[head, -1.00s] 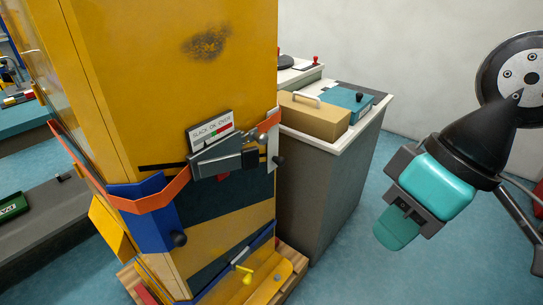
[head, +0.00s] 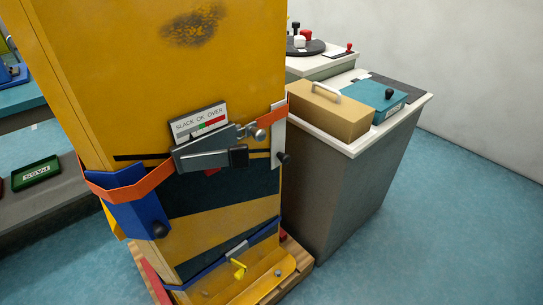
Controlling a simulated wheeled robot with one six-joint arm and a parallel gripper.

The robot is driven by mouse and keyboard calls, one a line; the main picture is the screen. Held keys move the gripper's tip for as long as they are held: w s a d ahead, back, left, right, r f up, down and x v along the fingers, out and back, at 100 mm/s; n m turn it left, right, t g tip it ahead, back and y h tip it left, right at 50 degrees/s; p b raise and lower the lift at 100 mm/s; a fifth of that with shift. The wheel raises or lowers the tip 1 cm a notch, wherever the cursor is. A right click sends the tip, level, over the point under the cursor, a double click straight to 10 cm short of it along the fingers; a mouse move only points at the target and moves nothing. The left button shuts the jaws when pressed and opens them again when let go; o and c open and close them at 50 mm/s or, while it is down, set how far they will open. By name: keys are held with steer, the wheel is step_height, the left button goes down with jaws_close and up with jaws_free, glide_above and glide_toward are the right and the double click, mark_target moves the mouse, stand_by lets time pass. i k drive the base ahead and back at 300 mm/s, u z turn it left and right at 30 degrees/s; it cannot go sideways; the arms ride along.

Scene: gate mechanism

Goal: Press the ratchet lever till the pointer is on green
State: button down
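A grey ratchet (head: 205,152) sits on an orange strap (head: 130,188) that runs around a tall yellow cabinet (head: 130,80). A dark block (head: 238,156) is at the ratchet's right end, with a silver round part (head: 258,134) just above it. I cannot tell how far the lever is tilted. A gauge plate (head: 198,120) reading SLACK OK OVER stands above the ratchet, with a pale, green and red band. The pointer is too small to place on the band. My gripper is not in view.
A blue corner guard (head: 142,208) with a dark knob sits under the strap at left. A counter at right holds a tan box (head: 326,112) and a teal box (head: 378,102). Floor at lower right is clear.

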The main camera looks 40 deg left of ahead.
mark_target(236, 156)
steer(key=z, duration=0.05)
steer(key=k, duration=0.5)
steer(key=u, duration=0.9)
steer(key=i, duration=0.5)
steer(key=u, duration=0.05)
